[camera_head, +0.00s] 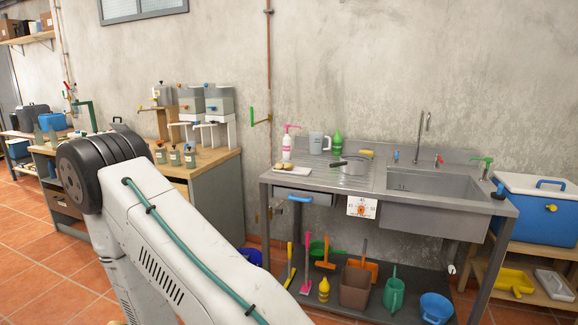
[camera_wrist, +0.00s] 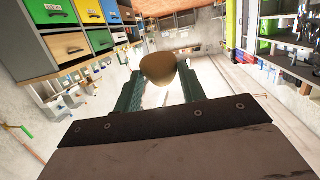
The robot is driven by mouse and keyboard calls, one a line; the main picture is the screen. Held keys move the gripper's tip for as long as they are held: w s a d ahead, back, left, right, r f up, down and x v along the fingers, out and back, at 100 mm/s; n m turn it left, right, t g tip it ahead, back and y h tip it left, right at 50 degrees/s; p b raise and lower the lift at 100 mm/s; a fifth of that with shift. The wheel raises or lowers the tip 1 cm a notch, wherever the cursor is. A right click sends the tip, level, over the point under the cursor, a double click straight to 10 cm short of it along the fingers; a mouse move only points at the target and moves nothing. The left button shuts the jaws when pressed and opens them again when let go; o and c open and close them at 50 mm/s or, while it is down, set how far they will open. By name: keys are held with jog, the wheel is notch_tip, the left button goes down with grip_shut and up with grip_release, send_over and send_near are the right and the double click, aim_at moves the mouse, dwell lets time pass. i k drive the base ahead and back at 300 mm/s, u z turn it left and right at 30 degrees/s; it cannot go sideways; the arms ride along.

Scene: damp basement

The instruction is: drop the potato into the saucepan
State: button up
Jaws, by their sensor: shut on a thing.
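The potato (camera_wrist: 158,68) is a smooth brown lump in the wrist view, between the two green fingers of my gripper (camera_wrist: 160,82). My gripper is shut on it and holds it up, clear of any surface. In the head view my gripper and the held potato are not visible; only my arm shows at the lower left. The saucepan (camera_head: 360,168) is a grey metal pan standing on the sink unit's drainboard, left of the basin, with its handle pointing left. Its inside is hard to make out. It is not recognisable in the wrist view.
The sink unit (camera_head: 330,183) also holds a white board (camera_head: 279,172) with brown lumps, a pink-topped bottle (camera_head: 287,149), a grey jug (camera_head: 317,143) and a green bottle (camera_head: 337,143). A tall tap (camera_head: 422,135) rises behind the basin. A blue cooler (camera_head: 540,213) stands right.

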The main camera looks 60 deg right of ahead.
aim_at(349, 175)
jog(key=z, duration=0.05)
jog(key=i, duration=1.3)
jog(key=z, duration=2.75)
